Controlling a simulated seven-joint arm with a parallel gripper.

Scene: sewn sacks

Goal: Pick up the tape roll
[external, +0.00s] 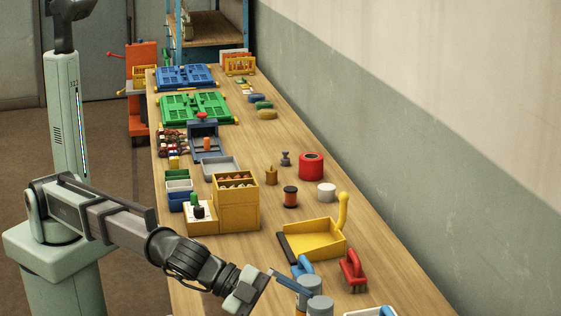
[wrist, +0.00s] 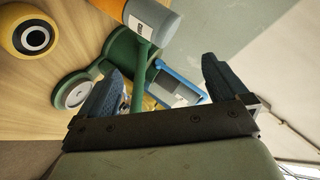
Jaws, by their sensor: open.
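A red roll with a dark centre (external: 311,166) stands on the workbench near the wall in the external view; it looks like a tape roll. In the wrist view a yellow roll with a black and white centre (wrist: 14,38) lies at the upper left; I cannot tell which one is the tape roll. My gripper (wrist: 162,80) is open, its two dark fingers apart with nothing held. It is low in the external view (external: 290,283), at the bench's near end, well away from the red roll.
Grey cylinders (external: 314,305) stand close to my gripper. A green tool (wrist: 121,52) and a blue-edged tray (wrist: 184,92) show around the fingers. A yellow dustpan (external: 310,240), a red brush (external: 352,269) and a yellow box (external: 238,212) lie beyond.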

